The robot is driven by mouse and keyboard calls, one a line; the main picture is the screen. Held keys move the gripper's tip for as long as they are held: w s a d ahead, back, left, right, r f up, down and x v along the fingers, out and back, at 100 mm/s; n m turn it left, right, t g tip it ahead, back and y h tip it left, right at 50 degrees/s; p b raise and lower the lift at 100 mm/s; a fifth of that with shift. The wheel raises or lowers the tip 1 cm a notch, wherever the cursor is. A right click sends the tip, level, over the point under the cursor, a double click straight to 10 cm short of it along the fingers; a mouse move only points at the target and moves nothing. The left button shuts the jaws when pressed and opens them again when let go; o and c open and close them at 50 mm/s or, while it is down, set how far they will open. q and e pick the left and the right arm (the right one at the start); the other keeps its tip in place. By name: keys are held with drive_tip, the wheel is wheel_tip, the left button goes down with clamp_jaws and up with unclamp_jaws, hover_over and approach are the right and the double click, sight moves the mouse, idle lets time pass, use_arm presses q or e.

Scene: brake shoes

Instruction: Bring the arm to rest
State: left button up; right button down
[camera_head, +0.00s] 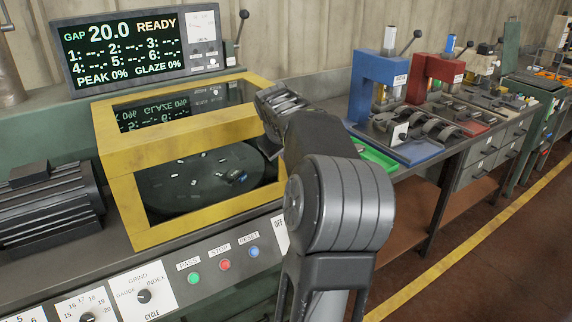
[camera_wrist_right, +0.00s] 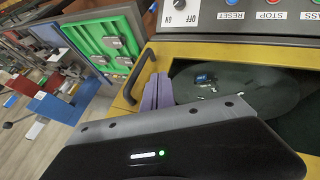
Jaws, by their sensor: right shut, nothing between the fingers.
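My right arm rises from the bottom of the head view, and its wrist and gripper body are beside the right edge of the yellow-framed grinder box (camera_head: 176,118). In the right wrist view my right gripper (camera_wrist_right: 157,93) has its purple fingers together and empty, near the box's yellow frame (camera_wrist_right: 135,84). The fingertips are not clear in the head view. Inside the box a dark round disc (camera_head: 205,175) carries several small parts; the disc also shows in the wrist view (camera_wrist_right: 235,95). My left gripper is in neither view.
A green tray (camera_head: 378,158) lies right of my arm; the wrist view shows it (camera_wrist_right: 90,34) holding several metal pieces. A blue press (camera_head: 377,85) and a red press (camera_head: 434,75) stand farther right. A control panel (camera_head: 215,262) fronts the box. Floor is clear at right.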

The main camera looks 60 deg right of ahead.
drive_tip(key=shift+v, duration=1.25)
drive_tip(key=shift+w+a, duration=0.1)
drive_tip(key=shift+a, duration=0.1)
